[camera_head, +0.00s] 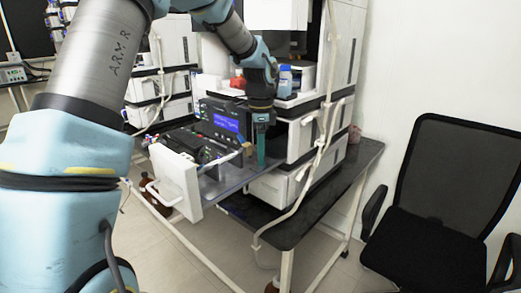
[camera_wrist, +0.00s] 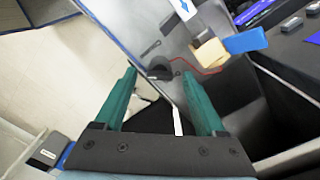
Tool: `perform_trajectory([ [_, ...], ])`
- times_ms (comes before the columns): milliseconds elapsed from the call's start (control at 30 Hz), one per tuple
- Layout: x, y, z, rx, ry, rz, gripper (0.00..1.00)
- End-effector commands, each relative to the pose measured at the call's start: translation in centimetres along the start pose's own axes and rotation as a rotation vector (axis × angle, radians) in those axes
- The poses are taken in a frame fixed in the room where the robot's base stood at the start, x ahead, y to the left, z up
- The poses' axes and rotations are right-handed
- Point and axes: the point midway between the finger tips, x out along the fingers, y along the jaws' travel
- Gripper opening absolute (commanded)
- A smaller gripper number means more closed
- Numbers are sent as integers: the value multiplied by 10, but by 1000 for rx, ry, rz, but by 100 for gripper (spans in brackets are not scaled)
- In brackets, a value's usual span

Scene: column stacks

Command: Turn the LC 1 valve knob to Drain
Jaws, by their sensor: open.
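My gripper (camera_head: 262,148) points down beside the pulled-out instrument unit in the head view. In the wrist view my gripper (camera_wrist: 159,73) shows two green fingers, spread apart with nothing held. A small dark rounded part (camera_wrist: 160,67), which looks like a valve knob, sits on a grey panel (camera_wrist: 190,97) between and just beyond the fingertips. I cannot read a label that names it as LC 1, nor tell which position it points to. In the head view no knob can be made out near the fingers.
The unit has a blue display (camera_head: 227,123) and a white front with a handle (camera_head: 178,182). A yellowish block (camera_wrist: 210,53) with a blue part (camera_wrist: 246,41) and red wire lies close to the right finger. A black chair (camera_head: 440,190) stands at right.

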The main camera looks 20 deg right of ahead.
Motion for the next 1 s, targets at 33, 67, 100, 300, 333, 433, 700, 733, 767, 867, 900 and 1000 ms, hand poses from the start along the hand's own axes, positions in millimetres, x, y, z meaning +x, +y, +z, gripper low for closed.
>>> perform_trajectory([
  [33, 0, 0, 0, 0, 0, 0, 72],
  [67, 0, 0, 0, 0, 0, 0, 72],
  [100, 0, 0, 0, 0, 0, 0, 72],
  [300, 0, 0, 0, 0, 0, 0, 56],
  [333, 0, 0, 0, 0, 0, 0, 52],
  [433, 0, 0, 0, 0, 0, 0, 41],
  [700, 0, 0, 0, 1, 0, 0, 11],
  [733, 0, 0, 0, 1, 0, 0, 7],
  [767, 0, 0, 0, 1, 0, 0, 4],
  [867, -1, 0, 0, 1, 0, 0, 0],
  [900, -1, 0, 0, 1, 0, 0, 0],
  [1000, -1, 0, 0, -1, 0, 0, 0],
])
